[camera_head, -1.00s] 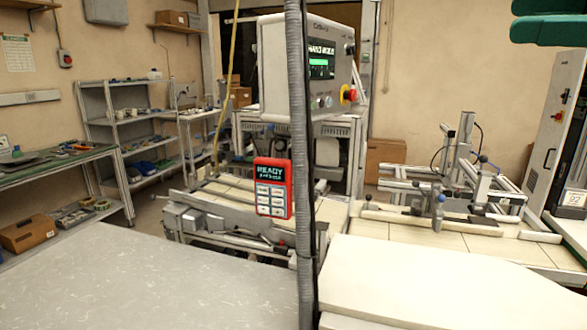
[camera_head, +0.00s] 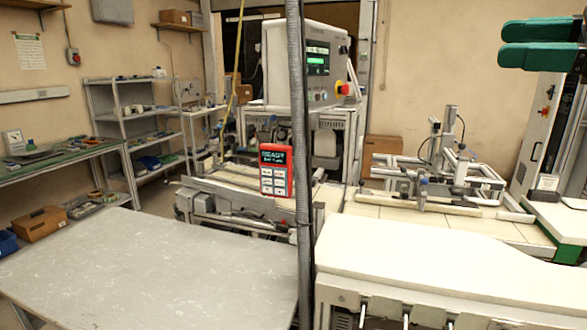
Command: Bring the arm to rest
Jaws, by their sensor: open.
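My gripper (camera_head: 510,43) shows at the upper right edge of the head view as two dark green fingers, one above the other, pointing left. It is open, with nothing seen between the fingers. It hangs in the air in front of the back wall and the tall cabinet. The rest of the arm is out of view or cut off by the frame edge.
A grey table (camera_head: 150,265) fills the lower left, bare on top. A white-topped bench (camera_head: 430,255) stands at lower right. Behind are a red handset (camera_head: 276,172) reading READY, a control box (camera_head: 310,65), a gantry machine (camera_head: 435,180) and shelves (camera_head: 125,120).

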